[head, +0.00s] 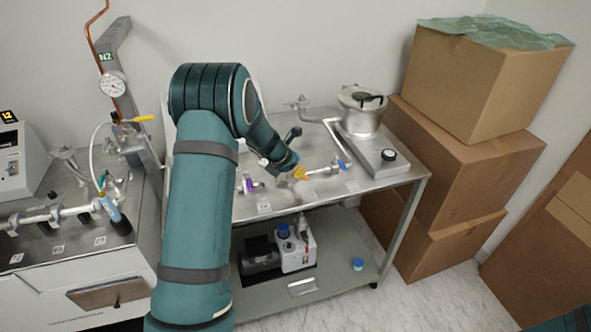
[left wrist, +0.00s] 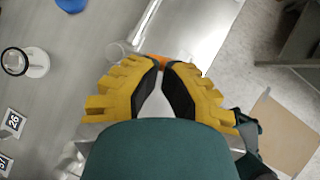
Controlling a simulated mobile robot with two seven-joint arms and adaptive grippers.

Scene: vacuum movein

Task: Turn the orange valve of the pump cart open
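The pump cart (head: 395,182) is a metal cart on the right with fittings on its top. My left gripper (head: 299,173) reaches over the cart top and comes down at the orange valve. In the left wrist view its two yellow fingers (left wrist: 161,68) have their tips close together with a narrow gap. The orange valve (left wrist: 182,63) shows right at the fingertips, and the gripper looks shut on it. The fingers hide most of the valve, so its exact angle cannot be told. My right gripper is not in view.
A blue-handled fitting (head: 344,165) and a purple one (head: 247,184) flank the gripper. A metal vessel (head: 361,112) stands at the back. A pump (head: 296,248) sits on the lower shelf. Cardboard boxes (head: 476,85) are stacked at the right. A bench with a gauge (head: 113,84) is at left.

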